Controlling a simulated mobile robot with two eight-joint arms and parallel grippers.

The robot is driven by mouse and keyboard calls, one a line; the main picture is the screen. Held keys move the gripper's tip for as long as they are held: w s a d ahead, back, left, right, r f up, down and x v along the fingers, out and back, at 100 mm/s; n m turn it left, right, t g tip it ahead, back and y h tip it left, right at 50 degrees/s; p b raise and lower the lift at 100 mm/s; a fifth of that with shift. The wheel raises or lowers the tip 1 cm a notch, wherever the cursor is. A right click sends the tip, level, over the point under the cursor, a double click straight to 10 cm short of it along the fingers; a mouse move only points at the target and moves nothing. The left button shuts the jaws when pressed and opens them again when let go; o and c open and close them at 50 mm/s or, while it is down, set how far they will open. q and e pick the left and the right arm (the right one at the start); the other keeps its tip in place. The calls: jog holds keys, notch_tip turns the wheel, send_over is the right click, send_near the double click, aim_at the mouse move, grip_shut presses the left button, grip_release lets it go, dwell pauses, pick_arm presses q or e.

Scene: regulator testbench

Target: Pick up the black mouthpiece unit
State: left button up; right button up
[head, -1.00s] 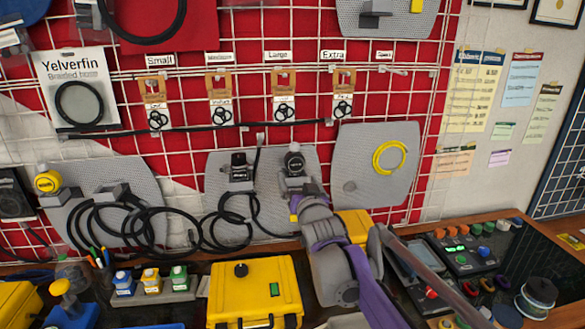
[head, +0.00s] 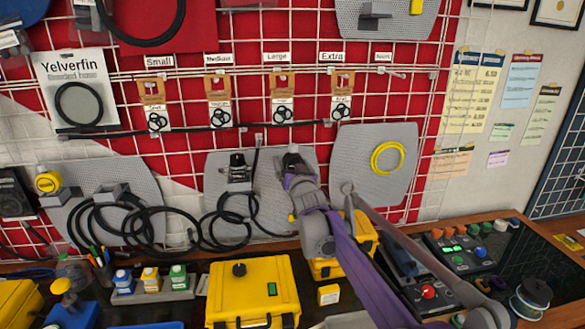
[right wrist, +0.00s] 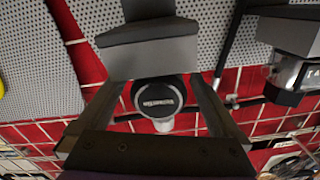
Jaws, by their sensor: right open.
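The black mouthpiece unit, a round black cap with pale lettering (right wrist: 158,97), shows in the right wrist view against a grey bracket (right wrist: 145,45). My right gripper (right wrist: 157,108) is open, with one finger on either side of the cap. I cannot tell whether the fingers touch it. In the head view my right gripper (head: 295,178) is at the middle perforated panel and hides most of the unit. My left gripper is not in view.
A second black-topped unit (head: 238,168) hangs close by on the left, with a looped black hose (head: 232,222) below it. A yellow case (head: 253,290) stands on the bench below. A yellow ring (head: 388,158) hangs on the right panel (head: 355,180).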

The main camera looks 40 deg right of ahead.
jog(key=shift+s, duration=0.2)
jog(key=shift+c, duration=0.4)
jog(key=c, duration=1.4)
jog(key=shift+c, duration=0.4)
jog(key=shift+r, duration=0.1)
